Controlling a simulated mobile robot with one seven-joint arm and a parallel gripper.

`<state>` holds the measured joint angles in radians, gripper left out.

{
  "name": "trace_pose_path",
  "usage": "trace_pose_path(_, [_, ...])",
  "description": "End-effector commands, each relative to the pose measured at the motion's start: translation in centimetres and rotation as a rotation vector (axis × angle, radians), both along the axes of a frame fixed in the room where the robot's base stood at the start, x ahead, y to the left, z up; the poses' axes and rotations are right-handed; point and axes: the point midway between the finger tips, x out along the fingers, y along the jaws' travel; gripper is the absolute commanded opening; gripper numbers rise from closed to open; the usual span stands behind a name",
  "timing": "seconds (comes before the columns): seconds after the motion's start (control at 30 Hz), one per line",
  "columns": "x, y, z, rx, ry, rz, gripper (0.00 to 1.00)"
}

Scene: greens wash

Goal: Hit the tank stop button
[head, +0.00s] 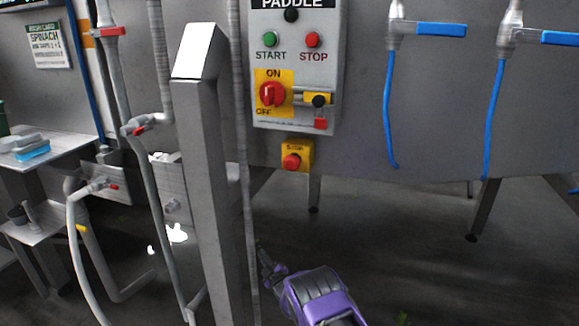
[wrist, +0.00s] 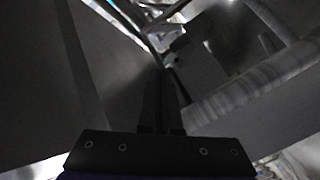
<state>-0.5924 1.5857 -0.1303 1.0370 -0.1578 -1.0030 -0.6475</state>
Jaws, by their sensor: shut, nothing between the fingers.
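A grey control panel (head: 295,60) marked PADDLE hangs on the tank wall. It has a green START button (head: 270,39) and a red STOP button (head: 313,40). Just below the panel is a yellow box with a red mushroom button (head: 291,161); its small label seems to read STOP. My gripper (head: 262,254) is low in the head view, below and left of the yellow box, apart from the buttons. In the wrist view its dark fingers (wrist: 161,95) are together and empty. No button shows clearly in the wrist view.
A thick steel post (head: 205,170) stands left of the panel, with a thin vertical pipe (head: 246,170) beside my gripper. The panel also carries a red rotary switch (head: 272,95) and a red padlock (head: 320,123). Blue hoses (head: 388,110) hang at right. Floor under the tank looks mostly clear.

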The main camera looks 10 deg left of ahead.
Motion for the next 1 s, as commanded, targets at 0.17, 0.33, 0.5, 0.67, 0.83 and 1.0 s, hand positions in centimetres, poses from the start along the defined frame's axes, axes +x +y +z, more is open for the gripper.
trace_pose_path(0.17, [0.3, 0.2, -0.9, 0.000, 0.000, 0.000, 0.00])
trace_pose_path(0.33, [0.5, 0.5, -1.5, 0.000, 0.000, 0.000, 0.00])
trace_pose_path(0.5, [0.6, 0.5, -1.8, 0.000, 0.001, -0.001, 0.00])
trace_pose_path(0.67, [0.6, 0.5, -1.8, 0.001, 0.001, 0.000, 0.00])
trace_pose_path(0.83, [0.6, 0.5, -1.8, 0.000, 0.000, 0.000, 0.00])
trace_pose_path(1.0, [0.7, 0.5, -1.8, 0.000, 0.000, 0.000, 0.00])
